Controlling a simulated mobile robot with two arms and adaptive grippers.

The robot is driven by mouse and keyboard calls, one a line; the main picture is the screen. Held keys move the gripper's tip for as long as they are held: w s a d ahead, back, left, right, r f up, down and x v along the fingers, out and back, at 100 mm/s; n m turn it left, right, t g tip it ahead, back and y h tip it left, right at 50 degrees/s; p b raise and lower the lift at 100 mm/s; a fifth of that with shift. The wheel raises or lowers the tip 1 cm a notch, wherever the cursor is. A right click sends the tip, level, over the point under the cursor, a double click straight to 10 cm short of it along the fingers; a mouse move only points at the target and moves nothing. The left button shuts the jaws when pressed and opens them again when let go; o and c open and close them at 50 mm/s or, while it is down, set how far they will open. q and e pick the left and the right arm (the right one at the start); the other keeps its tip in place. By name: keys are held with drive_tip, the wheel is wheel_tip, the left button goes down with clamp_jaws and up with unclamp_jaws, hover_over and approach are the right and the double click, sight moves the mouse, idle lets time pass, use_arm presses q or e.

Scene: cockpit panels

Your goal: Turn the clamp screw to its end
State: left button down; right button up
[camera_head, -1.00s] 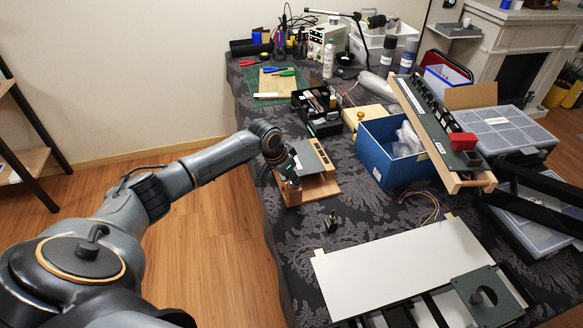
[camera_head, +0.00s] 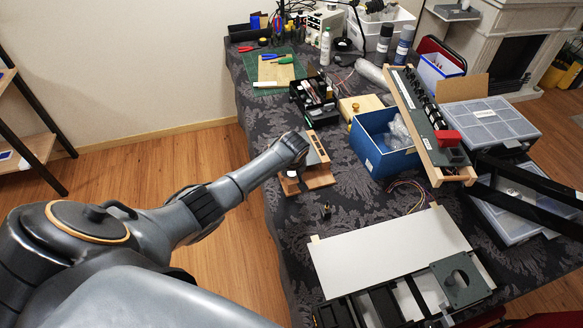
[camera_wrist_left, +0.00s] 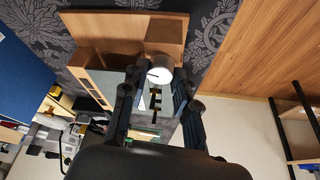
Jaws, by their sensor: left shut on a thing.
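The clamp stands on a wooden base board (camera_head: 318,180) at the near left edge of the table. My left gripper (camera_wrist_left: 157,84) is at this fixture, with its fingers on either side of a round, light grey knob (camera_wrist_left: 153,68), which looks like the clamp screw's head. It is shut on this knob. The knob has a short dark mark on its face. In the head view my left gripper (camera_head: 289,182) is small and partly hidden by my wrist, and the screw cannot be made out. My right gripper is not in view.
A blue box (camera_head: 376,150) and a long panel with dark knobs (camera_head: 420,120) lie to the right. A small dark part (camera_head: 327,211) stands in front of the base. A white board (camera_head: 390,250) lies nearer.

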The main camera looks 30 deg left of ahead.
use_arm(q)
drive_tip(key=shift+w+n+g+y, duration=0.15)
drive_tip(key=shift+n+g+y, duration=0.25)
drive_tip(key=shift+n, duration=1.1)
drive_tip(key=c, duration=1)
unclamp_jaws()
drive_tip(key=v, duration=1.2)
drive_tip(key=shift+d, duration=0.1)
